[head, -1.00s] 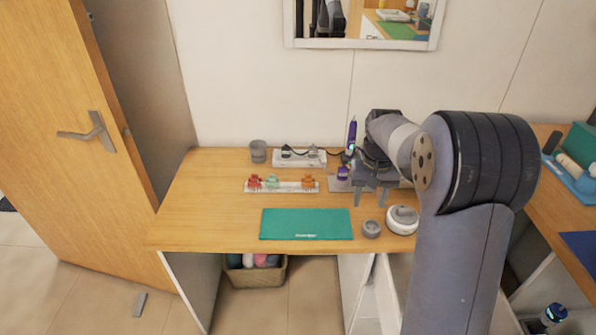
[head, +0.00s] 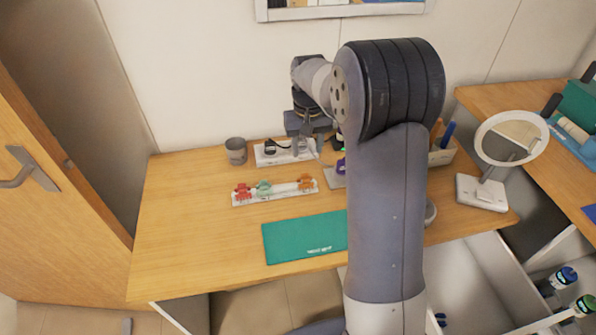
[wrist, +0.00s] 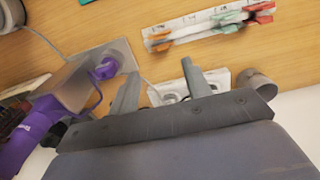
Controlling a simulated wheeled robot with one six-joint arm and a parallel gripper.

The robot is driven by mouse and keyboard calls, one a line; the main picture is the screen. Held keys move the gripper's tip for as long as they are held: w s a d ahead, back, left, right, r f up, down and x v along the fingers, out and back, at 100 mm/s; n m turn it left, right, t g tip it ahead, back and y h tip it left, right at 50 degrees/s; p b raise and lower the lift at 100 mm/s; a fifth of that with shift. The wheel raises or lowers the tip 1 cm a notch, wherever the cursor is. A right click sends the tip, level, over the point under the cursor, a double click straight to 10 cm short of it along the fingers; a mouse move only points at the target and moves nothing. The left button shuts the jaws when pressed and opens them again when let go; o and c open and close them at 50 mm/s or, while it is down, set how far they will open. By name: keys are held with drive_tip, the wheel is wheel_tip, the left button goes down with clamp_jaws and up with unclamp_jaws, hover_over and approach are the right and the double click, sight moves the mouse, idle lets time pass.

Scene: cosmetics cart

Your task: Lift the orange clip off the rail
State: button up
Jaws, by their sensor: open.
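The white rail (head: 283,190) lies on the wooden table and carries a row of three clips. The orange clip (head: 305,182) sits at its right end, with the green clip (head: 263,187) and red clip (head: 242,191) to its left. In the wrist view the order is reversed, and the orange clip (wrist: 158,39) is at the left end of the rail (wrist: 203,30). My gripper (head: 308,147) is open and empty, behind and above the rail, apart from the clip. Its two fingers (wrist: 160,86) show in the wrist view with nothing between them.
A white power strip (head: 270,158) lies behind the rail, beside a grey cup (head: 236,150). A purple device (wrist: 70,88) stands on a grey base near my gripper. A teal mat (head: 300,238) lies in front. A round mirror (head: 511,138) stands at right.

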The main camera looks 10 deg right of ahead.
sight(305, 176)
wheel_tip(305, 176, down, 10)
drive_tip(key=shift+a+f, duration=0.15)
idle(0.4)
drive_tip(key=shift+c, duration=0.3)
clamp_jaws()
